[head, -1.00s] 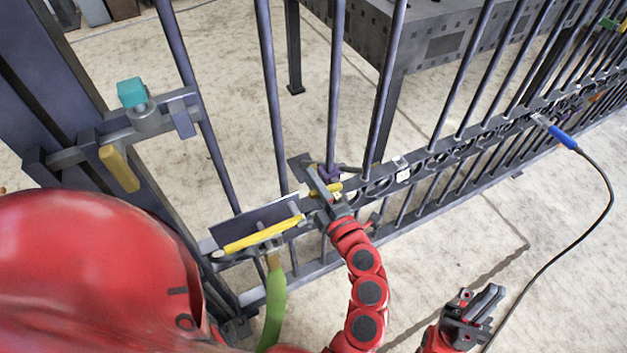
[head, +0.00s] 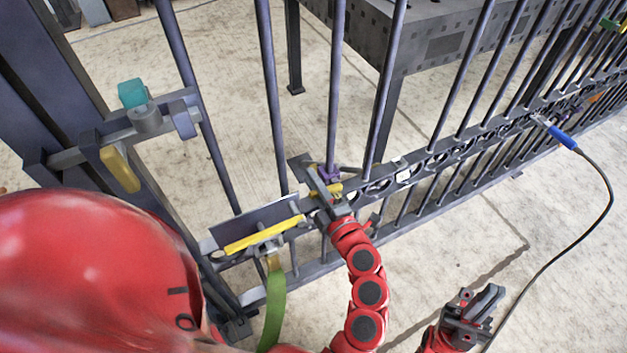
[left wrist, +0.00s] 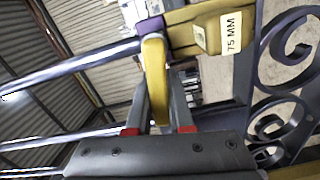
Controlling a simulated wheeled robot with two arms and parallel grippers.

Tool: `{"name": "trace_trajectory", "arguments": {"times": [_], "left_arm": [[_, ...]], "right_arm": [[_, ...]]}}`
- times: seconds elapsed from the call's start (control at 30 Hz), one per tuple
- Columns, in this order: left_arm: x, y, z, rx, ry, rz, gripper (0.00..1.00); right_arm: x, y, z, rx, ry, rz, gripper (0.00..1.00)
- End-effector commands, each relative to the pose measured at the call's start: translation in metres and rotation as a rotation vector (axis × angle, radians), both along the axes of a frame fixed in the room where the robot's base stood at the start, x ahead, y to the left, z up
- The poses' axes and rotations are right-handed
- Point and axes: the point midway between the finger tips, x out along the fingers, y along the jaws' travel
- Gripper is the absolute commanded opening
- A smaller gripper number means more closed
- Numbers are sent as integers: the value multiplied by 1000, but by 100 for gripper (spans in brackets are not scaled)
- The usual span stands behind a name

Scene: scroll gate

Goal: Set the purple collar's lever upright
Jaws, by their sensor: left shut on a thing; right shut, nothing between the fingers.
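The purple collar (head: 330,173) sits around an upright bar of the gate, just beyond my left gripper (head: 327,190). In the left wrist view the purple collar (left wrist: 148,27) is at the top middle, partly hidden by its yellow lever (left wrist: 155,70). The lever points away from the collar, across the line of the bar in that view. My left gripper (left wrist: 160,92) is shut on the lever, with one finger on each side. A yellow block (left wrist: 195,32) labelled 75 MM is beside the collar. My right gripper (head: 475,312) is shut and empty, low at the right, clear of the gate.
The gate's bars and scrolled rail (head: 400,168) run across the view. A dark plate with a yellow strip (head: 262,235) and a green strap (head: 272,310) are at the left. A blue-handled tool (head: 562,138) with a black cable is at the right. A metal table (head: 440,45) stands behind.

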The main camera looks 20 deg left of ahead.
Motion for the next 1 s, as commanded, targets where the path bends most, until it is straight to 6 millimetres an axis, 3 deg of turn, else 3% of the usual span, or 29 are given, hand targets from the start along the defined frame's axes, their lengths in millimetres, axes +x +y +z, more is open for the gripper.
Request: {"name": "trace_trajectory", "arguments": {"times": [0.7,1.0], "left_arm": [[7,-5,25,261,341,-2,0],[10,-8,26,349,453,-4,0]], "right_arm": [[0,0,101,0,0,0,0],[0,0,124,0,0,0,0]]}}
